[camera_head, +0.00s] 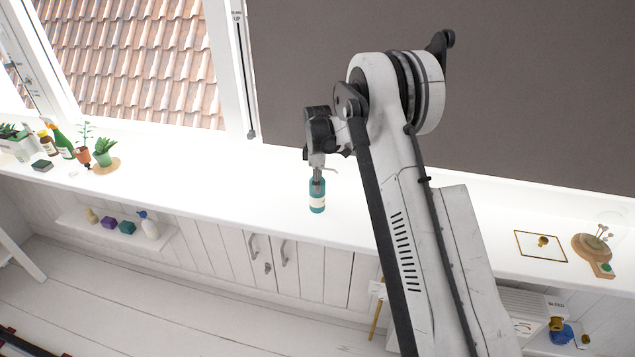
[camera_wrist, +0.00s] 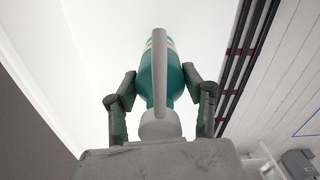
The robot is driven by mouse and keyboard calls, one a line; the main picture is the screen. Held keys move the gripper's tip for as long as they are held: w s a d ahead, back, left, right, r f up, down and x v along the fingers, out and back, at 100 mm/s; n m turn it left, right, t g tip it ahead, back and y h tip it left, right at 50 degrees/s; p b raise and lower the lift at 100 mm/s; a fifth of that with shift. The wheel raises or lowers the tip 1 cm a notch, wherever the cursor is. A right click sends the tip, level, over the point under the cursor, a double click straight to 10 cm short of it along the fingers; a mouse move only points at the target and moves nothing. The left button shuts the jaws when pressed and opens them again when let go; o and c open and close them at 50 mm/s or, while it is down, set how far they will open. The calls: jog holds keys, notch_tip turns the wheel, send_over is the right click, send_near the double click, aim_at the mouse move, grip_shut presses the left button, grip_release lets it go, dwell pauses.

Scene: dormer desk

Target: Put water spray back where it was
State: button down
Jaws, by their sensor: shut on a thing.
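A teal bottle (camera_head: 317,199) with a pale label is upright in my gripper (camera_head: 318,178), over the white counter near its front edge. I cannot tell whether its base touches the counter. In the wrist view my gripper (camera_wrist: 160,95) has one finger on each side of the teal bottle (camera_wrist: 176,82), closed around its upper part. A white top with a long nozzle (camera_wrist: 159,65) covers part of the bottle there. A green spray bottle (camera_head: 64,145) stands at the far left of the counter, and a white one with a blue top (camera_head: 149,228) is on the low shelf.
Potted plants (camera_head: 104,150), a brown jar (camera_head: 47,145) and a dark block (camera_head: 42,165) stand at the left. A gold-edged frame (camera_head: 540,246) and a round wooden board (camera_head: 592,248) lie at the right. The counter (camera_head: 220,185) is clear left of the held bottle.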

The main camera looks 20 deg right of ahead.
jog(key=c, duration=0.9)
grip_release()
notch_tip(320, 180, up, 12)
jog(key=shift+f+b, duration=0.25)
jog(key=shift+b, duration=0.5)
jog(key=shift+s+r, duration=0.15)
jog(key=shift+r, duration=0.4)
jog(key=s+a+r+m+t, duration=0.1)
jog(key=s+r+m+t, duration=0.15)
jog(key=s+r, duration=0.65)
jog(key=s+a+r+m+t, duration=0.1)
jog(key=s+r+m, duration=0.3)
jog(key=s+r, duration=0.6)
jog(key=s+f+m+t, duration=0.1)
jog(key=s+f+m, duration=0.2)
jog(key=s, duration=1)
jog(key=s+a+f+m+t, duration=0.1)
jog(key=s+f+m+t, duration=0.1)
jog(key=s, duration=1)
jog(key=shift+s+f+m, duration=0.4)
jog(key=shift+f+m, duration=0.45)
jog(key=shift+m, duration=0.3)
jog(key=shift+o, duration=0.5)
jog(key=shift+s+f+t, duration=0.25)
jog(key=shift+s+t, duration=0.05)
jog(key=shift+t, duration=0.05)
